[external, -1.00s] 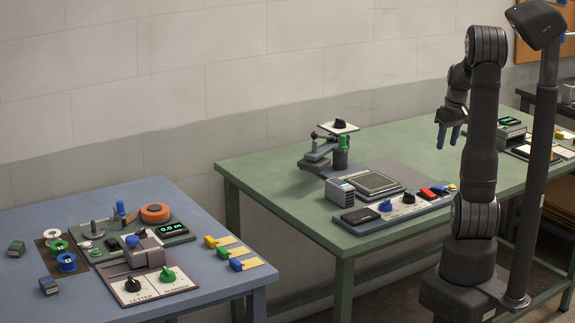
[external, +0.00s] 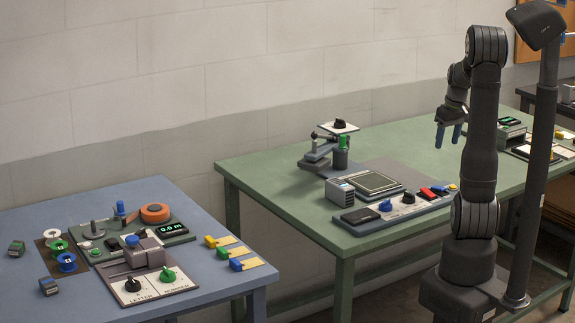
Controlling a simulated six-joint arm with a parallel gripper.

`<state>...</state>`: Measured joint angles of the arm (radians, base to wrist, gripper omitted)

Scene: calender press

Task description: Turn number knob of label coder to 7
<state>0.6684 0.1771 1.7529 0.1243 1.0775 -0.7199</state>
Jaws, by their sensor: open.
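The label coder (external: 143,253) sits on the blue table at the lower left of the external view. Its front plate bears a black knob (external: 132,284) over the word LETTER and a green number knob (external: 167,275) over the word NUMBER. The digits around the number knob are too small to read, so its setting cannot be told.
The blue table (external: 220,297) also carries spools (external: 66,262), an orange tape roll (external: 155,213), a display reading 0.0 m (external: 173,227) and colored blocks (external: 236,265). The green table (external: 250,180) holds a press-like device (external: 325,155) and a control panel (external: 405,205). A floor gap separates the tables.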

